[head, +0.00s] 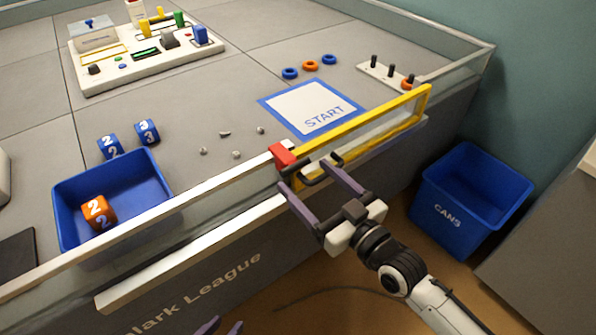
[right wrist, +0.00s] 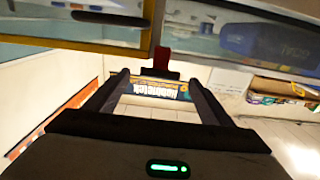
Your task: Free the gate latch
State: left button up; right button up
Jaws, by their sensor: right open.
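The gate (head: 362,137) is a clear panel in a yellow frame, in line with the wall around the raised table. A red latch (head: 282,157) sits at its left end, where it meets the white-topped wall. A black handle (head: 322,168) is on the gate's front. My right gripper (head: 306,178) is open just in front of the gate's latch end, with nothing between its fingers. In the right wrist view the red latch (right wrist: 160,62) shows just beyond and between the open fingertips, apart from them. My left gripper (head: 222,326) shows only its separated fingertips at the bottom edge.
A blue bin (head: 163,207) holding an orange number block stands inside the wall, with two blue blocks behind it. A START mat (head: 311,109), loose rings and a peg board (head: 392,75) lie beyond the gate. A blue CANS bin (head: 470,200) stands on the floor at right.

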aim_at(285, 162)
jog(key=shift+x, duration=2.2)
